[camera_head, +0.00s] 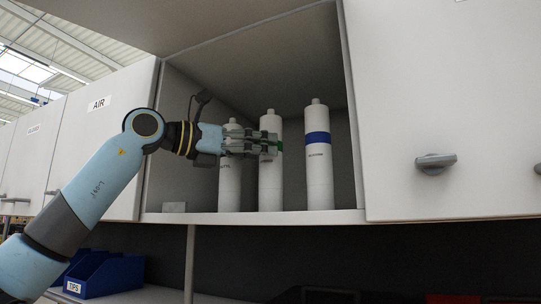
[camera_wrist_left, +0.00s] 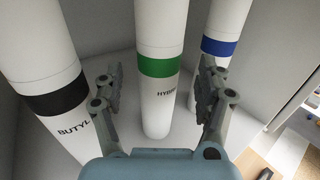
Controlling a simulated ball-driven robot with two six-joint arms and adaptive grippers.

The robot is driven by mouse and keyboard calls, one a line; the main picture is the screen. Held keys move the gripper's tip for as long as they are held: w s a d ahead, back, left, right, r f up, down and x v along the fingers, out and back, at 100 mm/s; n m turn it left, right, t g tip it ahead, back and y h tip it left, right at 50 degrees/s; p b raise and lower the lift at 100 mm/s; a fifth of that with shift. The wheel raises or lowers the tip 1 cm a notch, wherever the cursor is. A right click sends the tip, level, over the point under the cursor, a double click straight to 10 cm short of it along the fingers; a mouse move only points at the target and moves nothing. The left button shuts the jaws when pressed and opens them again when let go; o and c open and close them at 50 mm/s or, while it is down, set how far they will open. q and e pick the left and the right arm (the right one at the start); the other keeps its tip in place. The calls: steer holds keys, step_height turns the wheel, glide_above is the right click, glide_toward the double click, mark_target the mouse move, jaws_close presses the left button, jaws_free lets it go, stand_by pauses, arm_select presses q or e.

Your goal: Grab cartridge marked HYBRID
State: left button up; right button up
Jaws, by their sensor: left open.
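The cartridge marked HYBRID (camera_wrist_left: 160,103) is white with a green band and stands upright. In the head view it is the middle cartridge (camera_head: 270,190) on the cabinet shelf, its band mostly hidden behind my fingers. My left gripper (camera_head: 276,146) is open, with its fingers pointing at this cartridge. In the left wrist view the cartridge shows between the two fingers, with gaps on both sides. How far the fingertips reach around it I cannot tell. My right gripper is not in view.
A black-banded cartridge marked BUTYL (camera_wrist_left: 68,100) stands to the left, a blue-banded one (camera_head: 319,170) to the right. The cabinet shelf (camera_head: 340,216) has a front edge and side walls. A white door with a handle (camera_head: 436,162) is at right. A blue TIPS bin (camera_head: 110,278) sits below.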

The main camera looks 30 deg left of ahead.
arm_select(q)
steer(key=p+x, duration=0.1)
steer(key=x, duration=0.2)
steer(key=shift+w+d, duration=0.2)
steer(key=shift+w, duration=0.15)
steer(key=shift+s+a, duration=0.1)
steer(key=shift+s, duration=0.05)
steer(key=shift+c, duration=1.3)
steer(key=shift+r, duration=0.1)
jaws_close()
